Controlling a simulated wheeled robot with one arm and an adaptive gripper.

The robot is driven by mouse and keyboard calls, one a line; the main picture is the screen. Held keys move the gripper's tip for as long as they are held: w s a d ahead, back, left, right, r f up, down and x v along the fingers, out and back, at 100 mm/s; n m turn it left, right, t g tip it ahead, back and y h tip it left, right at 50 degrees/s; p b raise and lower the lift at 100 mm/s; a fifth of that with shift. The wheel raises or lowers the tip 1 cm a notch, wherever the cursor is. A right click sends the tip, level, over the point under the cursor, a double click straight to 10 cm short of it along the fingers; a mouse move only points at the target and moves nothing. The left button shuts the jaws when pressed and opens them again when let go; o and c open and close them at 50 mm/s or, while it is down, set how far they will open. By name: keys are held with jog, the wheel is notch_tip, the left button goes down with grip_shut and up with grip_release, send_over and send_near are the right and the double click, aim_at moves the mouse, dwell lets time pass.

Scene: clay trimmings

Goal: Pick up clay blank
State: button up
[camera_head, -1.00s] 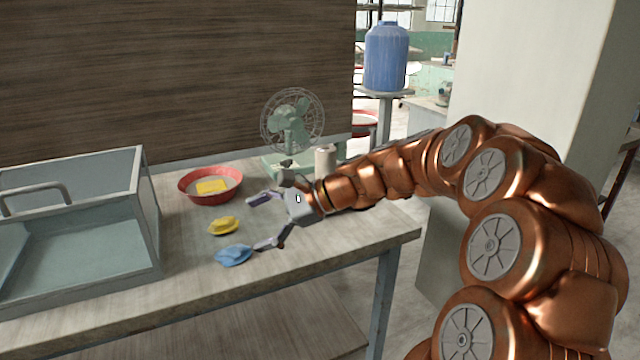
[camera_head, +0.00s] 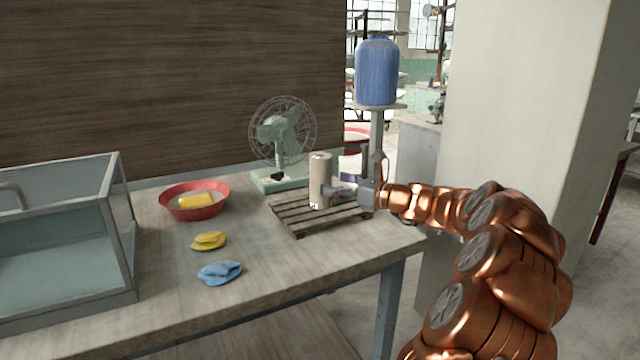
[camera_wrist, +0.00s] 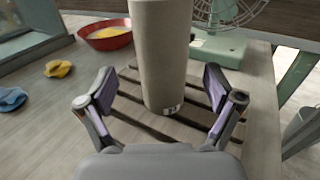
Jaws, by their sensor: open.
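The clay blank (camera_head: 320,172) is a beige-grey upright cylinder standing on a slatted wooden board (camera_head: 293,222) near the right end of the table. In the wrist view the clay blank (camera_wrist: 161,55) stands ahead of my gripper (camera_wrist: 160,95), centred between the two spread fingers. A small dark-and-white mark shows at its foot. My gripper (camera_head: 345,180) is open and comes in level from the right, close to the blank. I see no finger closed on it, and whether one touches it I cannot tell.
A green fan (camera_head: 283,140) stands right behind the blank. A red bowl (camera_head: 196,212) with a yellow block, a yellow cloth (camera_head: 209,241) and a blue cloth (camera_head: 219,272) lie to the left. A glass tank (camera_head: 122,230) fills the left end. The front table area is clear.

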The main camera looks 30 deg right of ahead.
aim_at(331, 183)
jog(key=x, duration=0.3)
jog(key=shift+w+f+b, duration=0.2)
jog(key=shift+w+b, duration=0.15)
jog(key=shift+w+a+r, duration=0.1)
jog(key=shift+w+a, duration=0.15)
jog(key=shift+w, duration=0.3)
jog(key=c, duration=1.7)
grip_shut()
jog(key=shift+r, duration=0.15)
